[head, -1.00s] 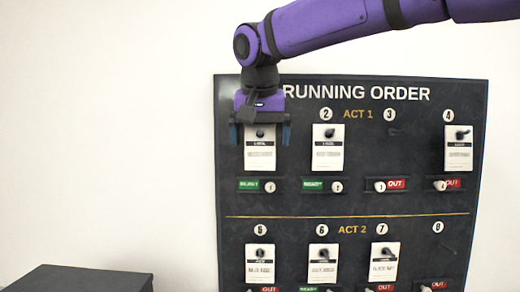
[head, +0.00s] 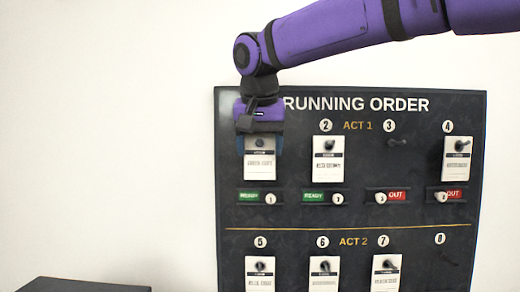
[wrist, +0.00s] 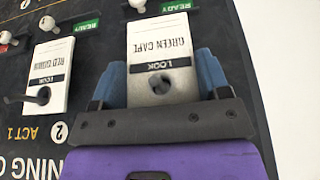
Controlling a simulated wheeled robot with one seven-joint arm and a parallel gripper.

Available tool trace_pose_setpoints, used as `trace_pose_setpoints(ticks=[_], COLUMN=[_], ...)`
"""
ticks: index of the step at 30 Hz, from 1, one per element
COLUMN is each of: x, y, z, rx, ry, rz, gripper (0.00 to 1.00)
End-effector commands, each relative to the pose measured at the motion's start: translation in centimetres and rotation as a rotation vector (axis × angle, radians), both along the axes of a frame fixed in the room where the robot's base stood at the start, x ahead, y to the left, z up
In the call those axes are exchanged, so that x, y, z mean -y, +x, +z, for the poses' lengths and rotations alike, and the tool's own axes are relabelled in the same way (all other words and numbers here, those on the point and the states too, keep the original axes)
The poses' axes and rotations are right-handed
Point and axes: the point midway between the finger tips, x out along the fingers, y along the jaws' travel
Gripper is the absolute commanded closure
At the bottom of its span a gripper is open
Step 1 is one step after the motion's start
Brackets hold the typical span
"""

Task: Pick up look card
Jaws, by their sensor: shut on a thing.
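The look card (head: 260,168) at the first place of the top row is white with a dark band and a hole. In the wrist view this look card (wrist: 158,45) reads GREEN CAPE. My gripper (head: 260,145) is shut on it, with one blue finger against each side edge; the gripper also shows in the wrist view (wrist: 161,75). The card is upright against the board. A grey peg seems to show in its hole. Part of the card's top is hidden behind my gripper in the head view.
The dark RUNNING ORDER board (head: 350,218) carries several other cards on pegs, including a RED card (wrist: 48,75) at place 2. Places 3 and 8 show bare pegs. A dark box (head: 80,285) stands low at the left. The wall at left is clear.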

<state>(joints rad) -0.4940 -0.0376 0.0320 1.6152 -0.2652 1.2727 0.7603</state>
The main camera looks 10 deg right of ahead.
Motion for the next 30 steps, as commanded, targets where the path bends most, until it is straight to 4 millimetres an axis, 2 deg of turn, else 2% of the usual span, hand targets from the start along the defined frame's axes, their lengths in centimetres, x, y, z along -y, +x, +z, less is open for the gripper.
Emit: trace_pose_setpoints(ticks=[5,11,30], x=[-0.5,-1.3,-4.7], y=[-2.6,-6.8,-24.8], z=[0.1,0.1,0.0], rx=[0.002,0.002,0.003], ry=[0.001,-0.001,-0.001], rz=[0.003,0.003,0.001], gripper=[0.53,0.53,0.53])
